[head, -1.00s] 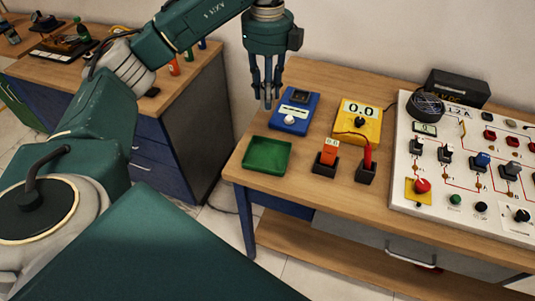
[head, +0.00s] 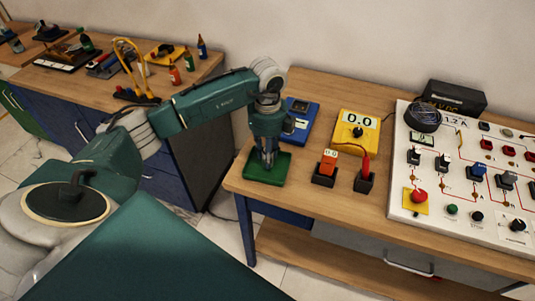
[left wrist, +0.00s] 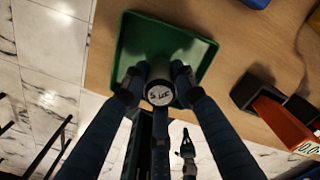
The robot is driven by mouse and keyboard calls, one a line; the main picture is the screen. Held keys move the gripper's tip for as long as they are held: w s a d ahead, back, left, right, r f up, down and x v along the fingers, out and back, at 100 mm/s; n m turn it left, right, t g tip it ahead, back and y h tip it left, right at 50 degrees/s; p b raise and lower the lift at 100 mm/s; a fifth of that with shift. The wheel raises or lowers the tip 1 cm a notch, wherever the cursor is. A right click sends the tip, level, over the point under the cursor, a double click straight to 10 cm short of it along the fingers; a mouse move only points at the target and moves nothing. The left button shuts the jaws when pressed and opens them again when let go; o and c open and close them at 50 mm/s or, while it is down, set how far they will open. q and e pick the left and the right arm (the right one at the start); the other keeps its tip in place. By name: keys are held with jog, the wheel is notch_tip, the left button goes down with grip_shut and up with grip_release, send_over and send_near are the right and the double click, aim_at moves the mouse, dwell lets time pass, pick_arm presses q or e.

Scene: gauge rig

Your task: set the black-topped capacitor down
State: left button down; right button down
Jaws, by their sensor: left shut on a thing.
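My left gripper (head: 268,162) is at the green tray (head: 284,170) on the near left corner of the wooden bench, fingers pointing down. In the left wrist view its fingers (left wrist: 160,80) are shut around a small round capacitor (left wrist: 159,94). The end facing the camera has a pale disc with dark lettering and a dark rim. The capacitor lies over the near edge of the tray (left wrist: 131,46) in that view. The fingers hide its sides, and I cannot tell whether it touches the tray floor. My right gripper is not in view.
A blue meter (head: 302,112) and a yellow meter (head: 357,128) reading 0.0 stand behind the tray. An orange probe (head: 327,161) and a red probe (head: 366,167) stand in black holders to its right. The white circuit panel (head: 405,180) is further right.

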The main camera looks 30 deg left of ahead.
pick_arm(q)
jog(key=shift+f, duration=0.55)
jog(key=c, duration=1.4)
grip_release()
jog(key=shift+f, duration=0.15)
